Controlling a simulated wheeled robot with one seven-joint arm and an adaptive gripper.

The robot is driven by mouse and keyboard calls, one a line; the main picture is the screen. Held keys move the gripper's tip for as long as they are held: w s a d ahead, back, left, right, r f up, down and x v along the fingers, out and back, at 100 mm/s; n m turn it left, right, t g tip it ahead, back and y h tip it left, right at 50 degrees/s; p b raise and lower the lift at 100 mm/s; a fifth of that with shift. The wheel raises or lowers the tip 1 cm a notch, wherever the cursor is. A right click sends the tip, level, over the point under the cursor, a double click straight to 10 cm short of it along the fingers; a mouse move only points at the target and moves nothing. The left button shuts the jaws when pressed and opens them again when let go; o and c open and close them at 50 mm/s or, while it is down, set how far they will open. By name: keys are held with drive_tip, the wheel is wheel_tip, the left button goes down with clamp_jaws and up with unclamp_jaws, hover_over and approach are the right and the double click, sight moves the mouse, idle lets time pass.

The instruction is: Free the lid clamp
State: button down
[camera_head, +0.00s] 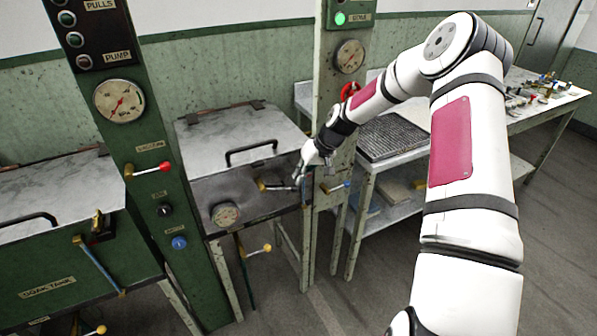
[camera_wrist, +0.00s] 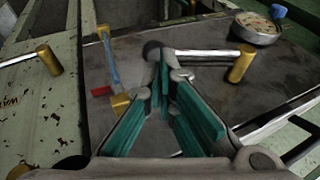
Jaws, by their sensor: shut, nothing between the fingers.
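The middle basin's grey lid (camera_head: 240,135) is down, with a black handle on top. On the basin front is a metal lever with a brass hub (camera_head: 264,185), which looks like the clamp. In the wrist view its brass hub (camera_wrist: 240,62) is at right, and its rod runs left to a dark round knob behind my fingertips. My gripper (camera_head: 300,178) is at the lever's free end. In the wrist view its green-padded fingers (camera_wrist: 163,62) are together and empty, overlapping the rod near the knob. Whether they touch it cannot be told.
A gauge (camera_head: 225,213) sits on the basin front, left of the lever. A red-knobbed lever (camera_head: 150,169) is on the left column. The soak tank (camera_head: 75,262) stands at left, tables at right.

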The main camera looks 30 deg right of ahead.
drive_tip(key=shift+f+y, duration=0.3)
drive_tip(key=shift+f, duration=0.85)
drive_tip(key=shift+r, duration=0.1)
